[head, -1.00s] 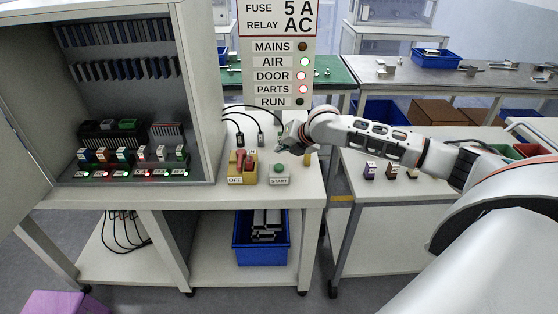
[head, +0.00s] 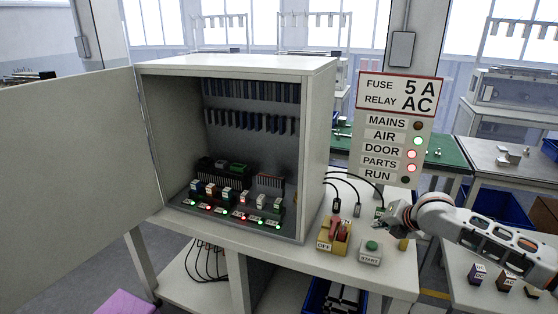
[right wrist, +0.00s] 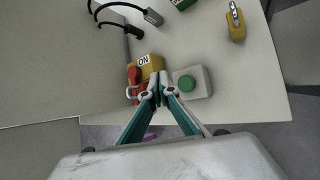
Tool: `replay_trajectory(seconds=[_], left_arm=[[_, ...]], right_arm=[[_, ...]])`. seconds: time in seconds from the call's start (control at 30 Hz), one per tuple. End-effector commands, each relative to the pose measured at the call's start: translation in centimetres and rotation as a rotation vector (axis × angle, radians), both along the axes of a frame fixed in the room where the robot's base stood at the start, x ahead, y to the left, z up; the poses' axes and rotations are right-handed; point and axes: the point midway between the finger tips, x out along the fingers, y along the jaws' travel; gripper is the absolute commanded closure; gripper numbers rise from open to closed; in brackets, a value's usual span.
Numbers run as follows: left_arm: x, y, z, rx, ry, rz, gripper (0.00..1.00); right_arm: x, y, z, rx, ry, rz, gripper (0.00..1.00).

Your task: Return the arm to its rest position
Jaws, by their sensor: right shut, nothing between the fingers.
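My right gripper (head: 382,222) is shut and empty above the right part of the cabinet's table. In the head view it appears just behind the green START button (head: 371,246) on its grey box. The right wrist view shows the closed fingers (right wrist: 160,86) over the gap between the red-handled yellow switch (right wrist: 136,76) and the green button (right wrist: 187,83). I cannot tell whether they touch anything. The switch also shows in the head view (head: 337,232), labelled OFF at its front. My left gripper is not in view.
The open cabinet (head: 318,140) holds rows of modules and lit indicators. A sign board (head: 394,125) stands behind the table, with AIR green, DOOR and PARTS red. Black cables with plugs (head: 358,208) lie beside the switch. A side table with several small blocks (head: 478,275) is at right.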

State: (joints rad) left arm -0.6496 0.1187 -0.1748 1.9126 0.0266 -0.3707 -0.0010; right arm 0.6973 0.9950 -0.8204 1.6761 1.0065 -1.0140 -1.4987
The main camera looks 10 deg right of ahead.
Motion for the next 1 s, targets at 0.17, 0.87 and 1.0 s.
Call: replay_trajectory(seconds=[0.17, 0.87, 1.0], left_arm=[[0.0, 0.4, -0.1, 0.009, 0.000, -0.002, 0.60], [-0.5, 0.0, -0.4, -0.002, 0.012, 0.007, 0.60], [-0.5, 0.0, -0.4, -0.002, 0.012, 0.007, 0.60]], right_arm=[[-1.4, 4.5, -3.9, 0.131, 0.014, -0.032, 1.00], [-19.1, 22.8, -20.3, 1.178, 0.165, -0.701, 1.00], [-23.8, 23.0, -22.3, 1.354, 0.183, -0.904, 1.00]])
